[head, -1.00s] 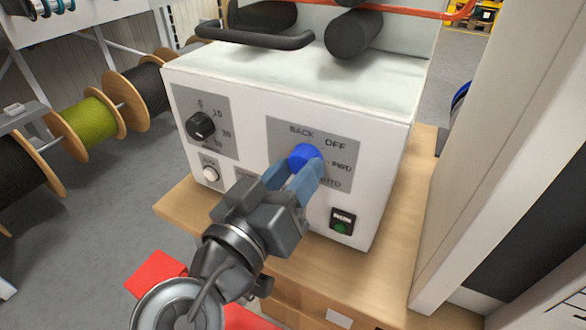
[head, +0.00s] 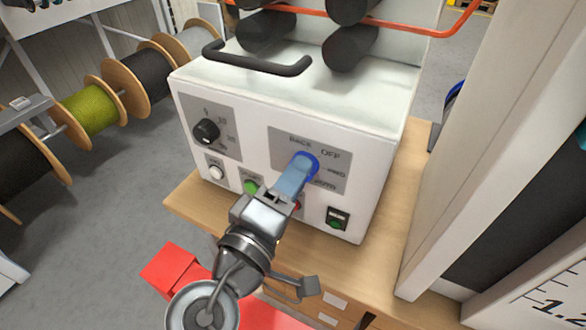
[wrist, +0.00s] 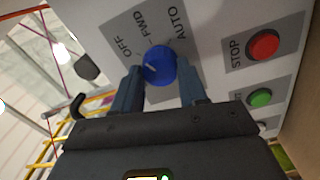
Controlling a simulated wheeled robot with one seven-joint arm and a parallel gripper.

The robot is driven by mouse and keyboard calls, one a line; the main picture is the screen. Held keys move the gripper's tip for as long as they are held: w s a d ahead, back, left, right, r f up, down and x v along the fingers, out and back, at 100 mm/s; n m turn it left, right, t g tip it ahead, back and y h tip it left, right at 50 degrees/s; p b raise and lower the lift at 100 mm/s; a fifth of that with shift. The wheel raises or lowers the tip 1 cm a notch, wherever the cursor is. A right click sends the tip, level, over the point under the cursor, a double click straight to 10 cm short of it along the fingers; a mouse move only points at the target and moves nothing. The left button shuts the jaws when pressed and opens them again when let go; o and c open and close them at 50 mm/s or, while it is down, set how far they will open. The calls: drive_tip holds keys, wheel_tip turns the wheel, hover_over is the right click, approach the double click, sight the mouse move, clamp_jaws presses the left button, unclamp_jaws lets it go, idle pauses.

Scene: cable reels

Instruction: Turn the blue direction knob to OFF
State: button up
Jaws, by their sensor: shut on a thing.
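The blue direction knob (head: 311,163) is on a grey plate on the front of the white machine (head: 290,111). BACK, OFF, FWD and AUTO are printed around it. My gripper (head: 301,171) is shut on the knob from the front. In the wrist view, the knob (wrist: 160,62) sits between my two fingers (wrist: 159,80), one on each side. Its short white mark lies on the left part of its face, on the side of the OFF label (wrist: 126,46). I cannot tell whether it lines up exactly with OFF. The BACK label is hidden in the wrist view.
A black knob (head: 206,131), a white button (head: 216,172) and a green button (head: 250,187) are left on the panel. The red STOP button (wrist: 263,44) is close to my gripper. A RUN switch (head: 337,217) is lower right. A pale post (head: 460,150) stands right.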

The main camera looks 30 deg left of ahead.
drive_tip(key=shift+n+p, duration=1.2)
drive_tip(key=shift+n, duration=0.8)
drive_tip(key=o, duration=1.1)
drive_tip(key=shift+c, duration=0.2)
drive_tip(key=shift+s, duration=0.1)
drive_tip(key=s+b, duration=0.1)
drive_tip(key=s, duration=0.6)
drive_tip(key=shift+s+d+f+b, duration=0.2)
drive_tip(key=shift+s+d+b, duration=0.1)
